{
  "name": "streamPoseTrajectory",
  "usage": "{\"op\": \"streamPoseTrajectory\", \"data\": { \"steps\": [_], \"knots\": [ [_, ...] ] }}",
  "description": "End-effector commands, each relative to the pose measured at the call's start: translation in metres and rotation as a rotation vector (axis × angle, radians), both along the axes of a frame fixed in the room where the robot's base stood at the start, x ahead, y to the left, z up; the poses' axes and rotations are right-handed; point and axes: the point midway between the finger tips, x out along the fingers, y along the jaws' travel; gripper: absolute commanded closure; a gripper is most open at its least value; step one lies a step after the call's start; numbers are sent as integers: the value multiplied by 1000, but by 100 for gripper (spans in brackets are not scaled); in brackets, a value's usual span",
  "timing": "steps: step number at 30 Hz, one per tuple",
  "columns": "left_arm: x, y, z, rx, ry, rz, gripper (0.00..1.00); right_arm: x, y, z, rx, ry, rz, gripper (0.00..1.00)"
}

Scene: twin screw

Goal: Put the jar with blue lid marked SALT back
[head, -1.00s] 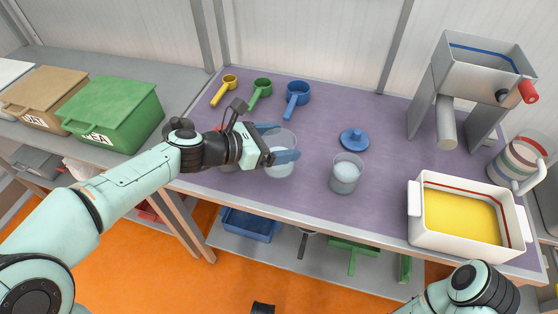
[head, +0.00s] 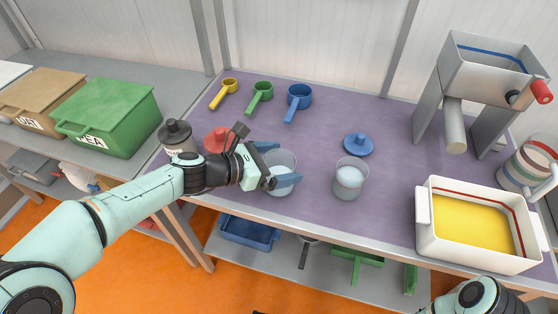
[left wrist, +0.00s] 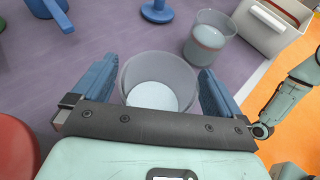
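A clear glass jar (head: 283,161) with pale contents stands on the purple bench top, without a lid. My left gripper (head: 276,163) is around it, one blue finger on each side. In the left wrist view the jar (left wrist: 155,90) is between the fingers (left wrist: 160,85), with narrow gaps beside it. A second open jar (head: 349,180) with whitish contents stands to its right. A blue knobbed lid (head: 358,145) lies on the bench behind the second jar. No SALT marking is readable. My right gripper is out of view.
A dark-lidded jar (head: 177,137) and a red lid (head: 215,140) are left, partly behind my arm. Yellow, green and blue scoops (head: 299,97) lie at the back. A white tray with yellow contents (head: 470,222), a grey hopper (head: 485,75) and a striped jug (head: 528,163) are right.

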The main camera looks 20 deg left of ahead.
Motion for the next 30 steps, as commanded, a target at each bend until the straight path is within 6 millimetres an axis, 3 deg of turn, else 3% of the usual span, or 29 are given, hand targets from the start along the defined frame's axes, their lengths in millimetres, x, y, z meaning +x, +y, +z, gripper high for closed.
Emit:
{"op": "streamPoseTrajectory", "data": {
  "steps": [8,21,30],
  "knots": [
    [-1,1,6,0,0,1,0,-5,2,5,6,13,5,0],
    [-56,61,39,1,-2,2,0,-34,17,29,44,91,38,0],
    [-76,80,49,0,0,0,0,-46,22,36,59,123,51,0]
  ]
}}
